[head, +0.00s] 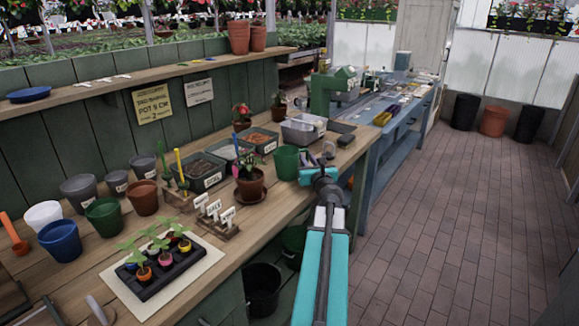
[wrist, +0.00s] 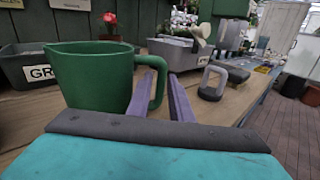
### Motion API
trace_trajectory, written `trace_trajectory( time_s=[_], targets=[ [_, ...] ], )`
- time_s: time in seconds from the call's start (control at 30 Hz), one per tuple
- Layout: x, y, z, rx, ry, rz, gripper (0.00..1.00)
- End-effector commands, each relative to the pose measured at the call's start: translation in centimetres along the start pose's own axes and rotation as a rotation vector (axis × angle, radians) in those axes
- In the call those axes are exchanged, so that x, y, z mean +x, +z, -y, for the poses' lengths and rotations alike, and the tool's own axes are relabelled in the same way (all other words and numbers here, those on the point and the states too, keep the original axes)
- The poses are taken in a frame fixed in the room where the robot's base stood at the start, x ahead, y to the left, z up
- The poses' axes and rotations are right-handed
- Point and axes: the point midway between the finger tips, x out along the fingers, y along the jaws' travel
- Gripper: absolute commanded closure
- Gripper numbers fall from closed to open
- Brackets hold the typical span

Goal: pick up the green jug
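The green jug (head: 287,162) stands upright on the wooden bench, near its right end. In the wrist view the jug (wrist: 92,80) fills the left side, with its looped handle (wrist: 160,88) turned to the right. My gripper (wrist: 162,80) has its two purple fingers apart, one on each side of the handle's outer bar. The left finger overlaps the opening between handle and jug body. Contact with the handle cannot be made out. In the head view my arm's end covers the space just right of the jug, and the fingers are hard to see.
A grey tub (head: 303,130) and a labelled green tray (head: 258,138) stand behind the jug. A potted plant (head: 250,182) is close on its left. A grey weight-like object with a loop handle (wrist: 212,86) sits right of my fingers. The bench edge is nearby; the brick floor (head: 450,220) is clear.

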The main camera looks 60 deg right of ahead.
Motion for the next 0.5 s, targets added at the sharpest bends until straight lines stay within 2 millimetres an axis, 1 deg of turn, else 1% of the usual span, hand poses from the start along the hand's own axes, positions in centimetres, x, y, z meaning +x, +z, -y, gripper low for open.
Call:
trace_trajectory(
  time_s=[0.03, 0.13, 0.17, 0.5],
  targets=[
    [0.00, 0.00, -0.01, 0.000, 0.000, 0.000, 0.81],
    [0.00, 0.00, -0.02, 0.000, 0.000, 0.000, 0.98],
    [0.00, 0.00, -0.02, 0.000, 0.000, 0.000, 1.00],
    [0.01, 0.06, -0.04, 0.001, 0.001, 0.001, 1.00]
  ],
)
